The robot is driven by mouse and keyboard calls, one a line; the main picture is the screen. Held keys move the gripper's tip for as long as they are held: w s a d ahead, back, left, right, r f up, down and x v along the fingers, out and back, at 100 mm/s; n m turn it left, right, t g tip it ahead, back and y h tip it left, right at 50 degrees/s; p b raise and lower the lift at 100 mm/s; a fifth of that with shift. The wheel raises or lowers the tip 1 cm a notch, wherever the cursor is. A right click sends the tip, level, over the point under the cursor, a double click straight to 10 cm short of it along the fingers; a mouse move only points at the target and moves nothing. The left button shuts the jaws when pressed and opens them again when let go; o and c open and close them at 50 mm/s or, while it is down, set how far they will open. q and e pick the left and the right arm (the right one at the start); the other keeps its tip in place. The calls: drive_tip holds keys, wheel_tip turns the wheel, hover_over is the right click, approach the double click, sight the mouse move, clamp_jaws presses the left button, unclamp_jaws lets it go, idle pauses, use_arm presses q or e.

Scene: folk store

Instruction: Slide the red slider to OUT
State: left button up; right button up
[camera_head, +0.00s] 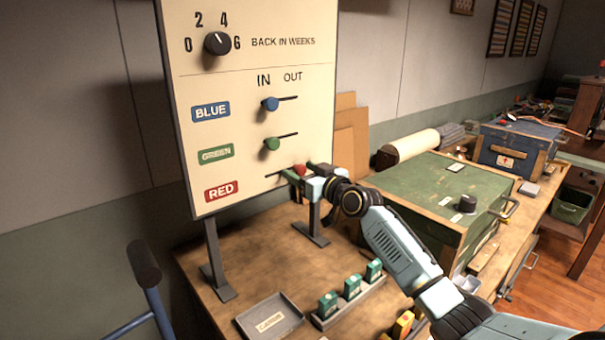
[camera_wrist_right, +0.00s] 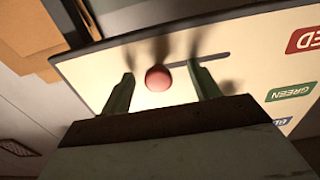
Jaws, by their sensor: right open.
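The red slider (camera_head: 299,169) is a round knob on the lowest slot of the cream board (camera_head: 225,110). Its bare slot runs left from it, towards the RED label (camera_head: 221,190), so it sits at the OUT side. My right gripper (camera_head: 304,173) is at the knob, open. In the right wrist view the red knob (camera_wrist_right: 158,78) lies between the two green fingers of my right gripper (camera_wrist_right: 161,84), with gaps visible on both sides. The slot there runs from the knob towards the RED label. My left gripper is not in view.
The blue slider (camera_head: 270,104) and green slider (camera_head: 272,143) sit at the IN side above. A dial (camera_head: 217,43) is at the top. Below are a grey tray (camera_head: 270,318) and several small green boxes (camera_head: 352,286). A green chest (camera_head: 437,199) stands to the right.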

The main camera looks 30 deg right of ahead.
idle(0.3)
drive_tip(key=shift+s+d+r+p, duration=0.1)
drive_tip(key=shift+s+d+p, duration=0.1)
drive_tip(key=shift+s+p, duration=0.8)
drive_tip(key=shift+s+d+p, duration=0.2)
drive_tip(key=shift+s+p, duration=0.15)
drive_tip(key=shift+s, duration=1.25)
drive_tip(key=s, duration=0.2)
drive_tip(key=s+p, duration=0.1)
drive_tip(key=shift+s+d, duration=0.2)
drive_tip(key=shift+s, duration=0.2)
